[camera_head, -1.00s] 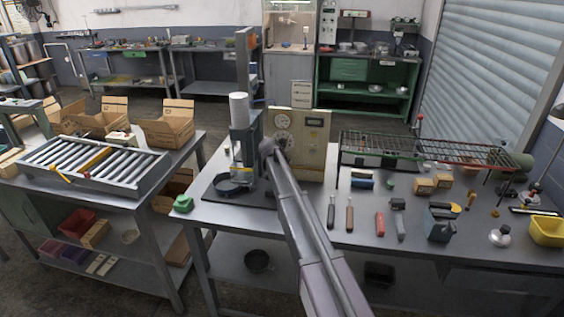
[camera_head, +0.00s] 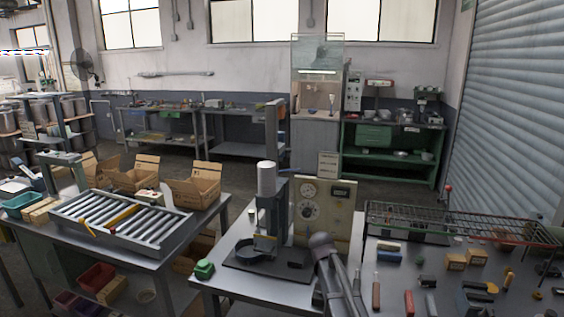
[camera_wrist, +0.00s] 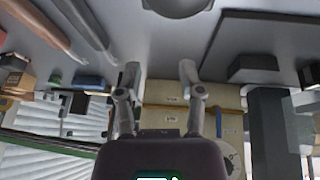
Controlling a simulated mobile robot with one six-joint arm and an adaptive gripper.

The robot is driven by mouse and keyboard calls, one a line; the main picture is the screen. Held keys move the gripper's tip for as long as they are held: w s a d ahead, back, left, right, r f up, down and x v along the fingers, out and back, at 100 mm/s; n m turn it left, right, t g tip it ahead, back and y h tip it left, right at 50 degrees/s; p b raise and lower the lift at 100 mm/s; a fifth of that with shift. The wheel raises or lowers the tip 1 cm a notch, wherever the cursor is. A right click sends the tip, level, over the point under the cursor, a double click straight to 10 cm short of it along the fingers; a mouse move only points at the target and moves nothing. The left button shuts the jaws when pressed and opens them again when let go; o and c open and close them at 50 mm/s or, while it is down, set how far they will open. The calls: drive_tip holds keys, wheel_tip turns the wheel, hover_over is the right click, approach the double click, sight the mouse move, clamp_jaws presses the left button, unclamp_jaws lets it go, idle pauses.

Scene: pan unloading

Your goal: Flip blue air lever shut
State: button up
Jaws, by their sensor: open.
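In the wrist view the panel (camera_wrist: 215,125) shows beyond my fingers, with a brownish pipe and two small labels. My gripper (camera_wrist: 160,76) is open and empty, its two fingers apart in front of the panel and above the bench top. In the head view my arm covers the gripper.
A press (camera_head: 268,207) with a dark base plate stands left of the panel. In the wrist view a black block (camera_wrist: 253,68) lies right of my fingers. A wire rack (camera_head: 460,222) and hand tools are to the right. A roller tray (camera_head: 120,222) is on the left bench.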

drive_tip(key=shift+n+g+y, duration=0.3)
drive_tip(key=shift+n+g, duration=0.2)
drive_tip(key=shift+g, duration=0.1)
drive_tip(key=s, duration=0.2)
drive_tip(key=s+d, duration=0.1)
drive_tip(key=s, duration=0.4)
drive_tip(key=shift+s+d+f, duration=0.15)
drive_tip(key=shift+s+f, duration=0.05)
drive_tip(key=shift+f, duration=0.1)
drive_tip(key=s+a+f+n+g+y+b, duration=0.1)
drive_tip(key=s+f+n+g+y, duration=0.1)
drive_tip(key=s, duration=1.6)
drive_tip(key=shift+s+a+f+n+g, duration=0.2)
drive_tip(key=shift+s+n+g, duration=0.1)
drive_tip(key=shift+g, duration=0.2)
